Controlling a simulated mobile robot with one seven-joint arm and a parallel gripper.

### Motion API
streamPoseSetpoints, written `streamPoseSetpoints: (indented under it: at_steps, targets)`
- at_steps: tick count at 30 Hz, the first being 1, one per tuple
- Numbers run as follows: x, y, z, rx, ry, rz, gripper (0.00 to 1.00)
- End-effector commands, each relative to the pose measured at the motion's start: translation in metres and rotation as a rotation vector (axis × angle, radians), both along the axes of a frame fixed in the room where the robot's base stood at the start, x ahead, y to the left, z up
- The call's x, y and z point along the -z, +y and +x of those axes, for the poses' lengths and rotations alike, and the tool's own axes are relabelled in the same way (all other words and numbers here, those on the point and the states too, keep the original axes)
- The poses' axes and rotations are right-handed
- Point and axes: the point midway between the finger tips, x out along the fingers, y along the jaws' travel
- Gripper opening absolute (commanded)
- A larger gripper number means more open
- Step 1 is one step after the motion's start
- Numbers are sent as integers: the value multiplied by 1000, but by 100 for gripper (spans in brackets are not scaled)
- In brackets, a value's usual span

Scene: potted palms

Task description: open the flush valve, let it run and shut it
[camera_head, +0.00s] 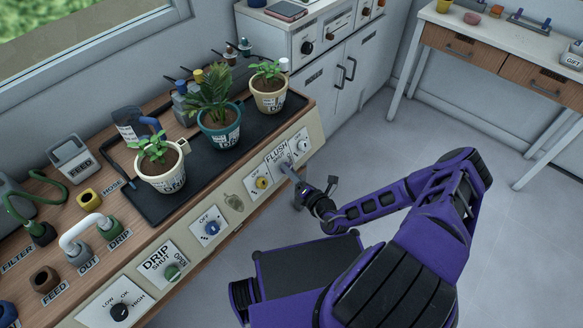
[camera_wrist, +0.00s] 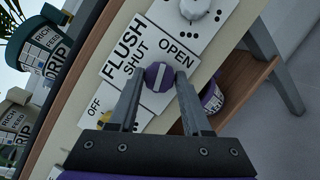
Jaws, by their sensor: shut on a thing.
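The flush valve is a round purple knob (camera_wrist: 158,77) on a white plate marked FLUSH, SHUT and OPEN (camera_wrist: 123,48). In the wrist view my gripper (camera_wrist: 160,80) has its two fingers on either side of the knob and is shut on it. A pale bar runs across the knob's face; I cannot tell exactly which mark it points to. In the head view the FLUSH plate (camera_head: 275,153) is on the sloped front panel, and my gripper (camera_head: 291,173) reaches it from the right and hides the knob.
Three potted plants stand on a black tray (camera_head: 247,141) behind the panel. Close left of the FLUSH plate is a yellow knob (camera_head: 262,183); a blue knob (camera_head: 212,228) and the green DRIP knob (camera_head: 171,271) are farther along. A white knob (camera_head: 302,145) is to the right. Open floor lies right.

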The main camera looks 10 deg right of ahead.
Motion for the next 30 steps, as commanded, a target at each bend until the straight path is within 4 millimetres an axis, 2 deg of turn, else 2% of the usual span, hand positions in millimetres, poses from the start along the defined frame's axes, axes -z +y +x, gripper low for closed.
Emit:
streamPoseSetpoints:
  at_steps: [12, 30]
  targets:
    - [-3, 2, -1, 94, 154, 211, 0]
    - [-1, 2, -1, 122, 201, 274, 0]
